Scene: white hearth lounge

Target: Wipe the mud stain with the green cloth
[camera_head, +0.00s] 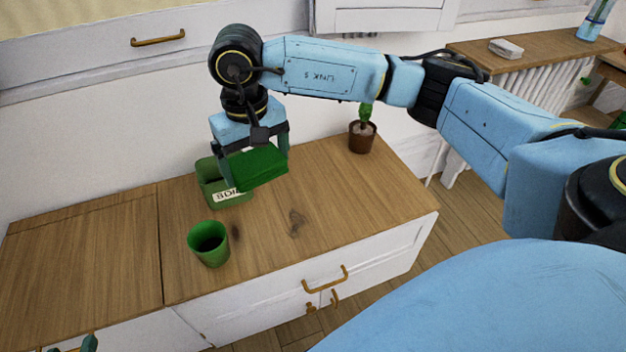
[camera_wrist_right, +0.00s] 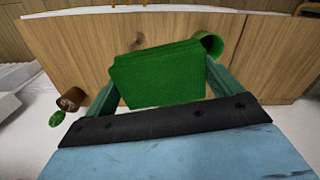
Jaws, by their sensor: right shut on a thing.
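The green cloth (camera_head: 258,168) is a thick folded block held between the fingers of my right gripper (camera_head: 254,163). The gripper points down and holds the cloth above the wooden cabinet top, near a green bin. The cloth also fills the middle of the right wrist view (camera_wrist_right: 160,75). A brown mud stain (camera_head: 297,222) lies on the cabinet top, to the right of and nearer than the cloth. It also shows in the wrist view (camera_wrist_right: 138,40) beyond the cloth.
A green cup (camera_head: 209,244) stands on the cabinet top (camera_head: 350,200) left of the stain. The labelled green bin (camera_head: 208,180) stands behind the cloth, partly hidden. A potted plant (camera_head: 362,137) stands at the back right. The wood around the stain is clear.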

